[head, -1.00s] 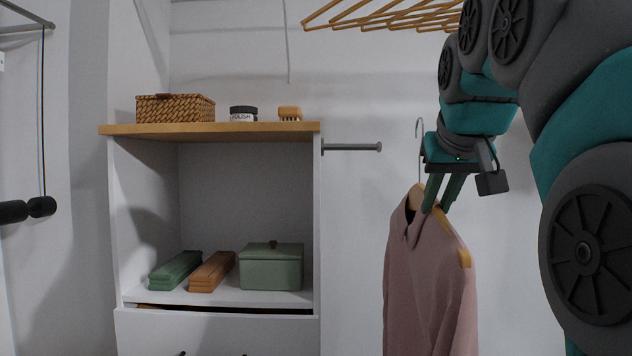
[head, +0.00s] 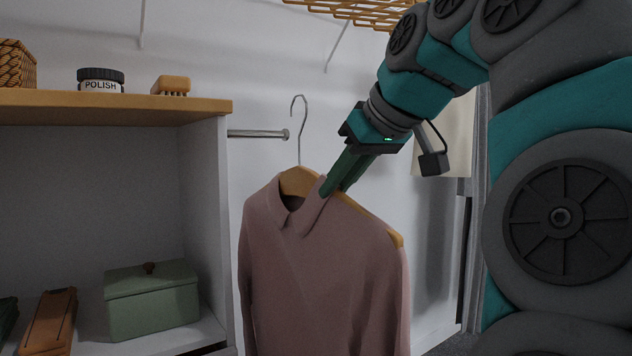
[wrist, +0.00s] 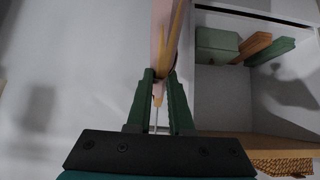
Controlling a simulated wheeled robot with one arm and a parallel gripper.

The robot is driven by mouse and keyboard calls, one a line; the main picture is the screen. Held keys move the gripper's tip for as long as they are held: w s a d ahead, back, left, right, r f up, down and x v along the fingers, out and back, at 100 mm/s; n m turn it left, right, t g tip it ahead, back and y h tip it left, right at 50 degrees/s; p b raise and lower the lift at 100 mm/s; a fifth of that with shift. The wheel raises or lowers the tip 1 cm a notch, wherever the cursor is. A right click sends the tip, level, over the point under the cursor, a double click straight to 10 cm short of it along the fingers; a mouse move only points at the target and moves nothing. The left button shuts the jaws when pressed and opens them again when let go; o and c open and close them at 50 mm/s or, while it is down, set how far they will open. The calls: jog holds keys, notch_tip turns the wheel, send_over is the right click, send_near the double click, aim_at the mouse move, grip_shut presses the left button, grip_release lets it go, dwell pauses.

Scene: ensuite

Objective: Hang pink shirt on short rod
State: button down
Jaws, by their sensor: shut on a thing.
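The pink shirt (head: 320,265) hangs on a wooden hanger (head: 297,181) with a metal hook (head: 299,115). My gripper (head: 335,188) is shut on the hanger near the collar, on its right shoulder side. The short rod (head: 258,134) is a grey metal peg with an end cap, sticking out rightward from the cabinet side. In the head view the hook stands just right of the rod's end cap, with its top above rod height; I cannot tell their depth gap. In the wrist view the hanger (wrist: 160,98) and shirt edge (wrist: 163,35) pass between my fingers (wrist: 160,105).
A cabinet with a wooden top (head: 120,107) stands at left, bearing a polish jar (head: 101,82), a brush (head: 171,86) and a wicker basket (head: 16,66). A green box (head: 151,300) sits on its shelf. The rod is bare.

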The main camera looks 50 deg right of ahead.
jog(key=shift+s+a+f+b, duration=0.1)
jog(key=shift+s+f+b, duration=0.05)
jog(key=shift+b, duration=0.55)
jog(key=shift+w+r+p, duration=0.2)
jog(key=shift+w+p, duration=0.1)
jog(key=p, duration=0.2)
send_near(285, 198)
jog(key=shift+w+d+f, duration=0.35)
jog(key=shift+w+f, duration=0.1)
jog(key=shift+w, duration=0.3)
jog(key=shift+w+d+f, duration=0.35)
jog(key=shift+w+f, duration=0.05)
jog(key=shift+w, duration=0.4)
jog(key=shift+w+d+f, duration=0.35)
jog(key=shift+w+f, duration=0.1)
jog(key=shift+w, duration=0.3)
jog(key=shift+w+r+x, duration=0.15)
jog(key=shift+x, duration=0.8)
jog(key=shift+w+r+x, duration=0.15)
jog(key=shift+r+x, duration=0.05)
jog(key=shift+x, duration=0.75)
jog(key=shift+w+d+f+b, duration=0.1)
jog(key=shift+w+f+b, duration=0.05)
jog(key=shift+f+b, duration=0.45)
jog(key=shift+w+d+f+b, duration=0.15)
jog(key=shift+f+b, duration=0.3)
jog(key=shift+f, duration=0.25)
jog(key=c, duration=0.7)
grip_release()
jog(key=shift+c, duration=0.2)
